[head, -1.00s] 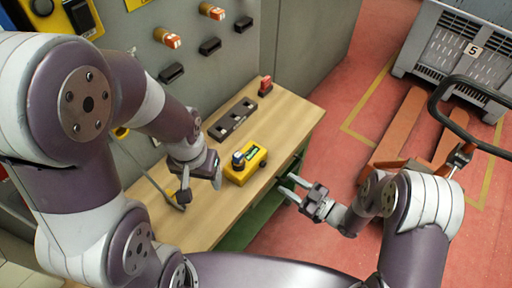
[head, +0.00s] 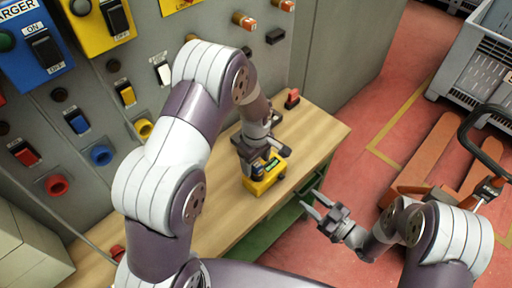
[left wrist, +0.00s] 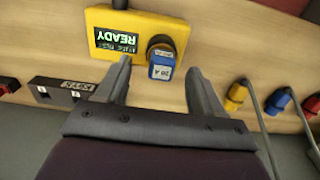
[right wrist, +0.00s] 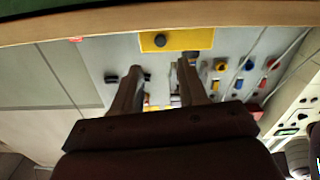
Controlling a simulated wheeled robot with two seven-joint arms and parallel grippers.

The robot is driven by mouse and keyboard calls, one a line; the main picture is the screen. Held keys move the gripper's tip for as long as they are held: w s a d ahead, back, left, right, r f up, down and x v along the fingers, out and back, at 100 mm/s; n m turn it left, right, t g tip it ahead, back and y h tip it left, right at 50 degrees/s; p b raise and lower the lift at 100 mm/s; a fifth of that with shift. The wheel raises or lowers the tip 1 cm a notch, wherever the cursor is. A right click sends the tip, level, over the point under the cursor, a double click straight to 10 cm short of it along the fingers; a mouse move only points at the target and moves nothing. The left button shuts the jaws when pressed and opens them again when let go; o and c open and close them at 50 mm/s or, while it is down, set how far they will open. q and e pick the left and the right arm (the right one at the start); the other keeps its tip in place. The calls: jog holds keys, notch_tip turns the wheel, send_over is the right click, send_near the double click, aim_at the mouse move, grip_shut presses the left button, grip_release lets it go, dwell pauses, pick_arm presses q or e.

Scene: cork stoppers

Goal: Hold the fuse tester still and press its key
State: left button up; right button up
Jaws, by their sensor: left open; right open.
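The fuse tester (head: 262,185) is a yellow box on the wooden table near its front edge. In the left wrist view the tester (left wrist: 103,20) shows a lit display reading READY and a blue fuse (left wrist: 162,72) in a dark round socket. My left gripper (left wrist: 157,75) is open above it, its fingertips either side of the fuse; I cannot tell whether they touch. In the head view my left gripper (head: 264,150) partly hides the tester. My right gripper (head: 312,202) is open and empty, off the table's front edge. In the right wrist view the tester (right wrist: 195,39) shows a dark round key (right wrist: 160,40) on its side.
A dark slotted block (left wrist: 62,92) lies on the table (head: 230,226) behind the tester. A small red-topped thing (head: 292,97) stands at the table's far end. A grey cabinet wall with switches rises behind. An orange pallet truck (head: 425,160) and grey crate (head: 475,85) stand on the right.

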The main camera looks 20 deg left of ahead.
aim_at(265, 172)
pick_arm(q)
notch_tip(265, 172, down, 3)
jog(key=shift+a, duration=0.1)
jog(key=shift+f, duration=0.5)
jog(key=c, duration=1.2)
grip_shut()
pick_arm(e)
grip_shut()
